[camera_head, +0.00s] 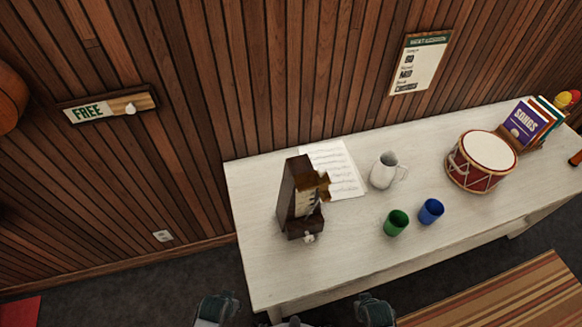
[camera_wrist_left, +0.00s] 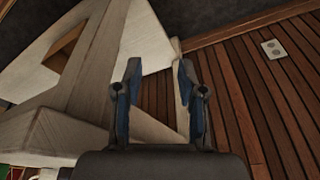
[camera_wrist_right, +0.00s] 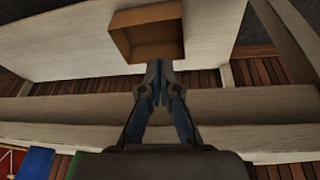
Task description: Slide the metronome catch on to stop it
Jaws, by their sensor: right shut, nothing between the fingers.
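The metronome (camera_head: 297,194) stands upright near the left end of the white table (camera_head: 345,250) in the head view. It is a tall dark wooden case with a lighter front facing right. A small pale catch (camera_head: 309,238) shows low on its near side; its exact setting is too small to tell. My left gripper (camera_wrist_left: 160,72) is open and empty in the left wrist view, apart from the metronome, with table legs beyond it. My right gripper (camera_wrist_right: 160,66) is shut and empty in the right wrist view, below an open brown box. The metronome shows in neither wrist view.
Sheet music (camera_head: 336,168) lies behind the metronome. To its right are a white jug (camera_head: 383,171), a green cup (camera_head: 396,223), a blue cup (camera_head: 431,211), a drum (camera_head: 481,161) and books (camera_head: 525,125). The tabletop's near left part is clear. A wooden box (camera_wrist_right: 146,40) shows in the right wrist view.

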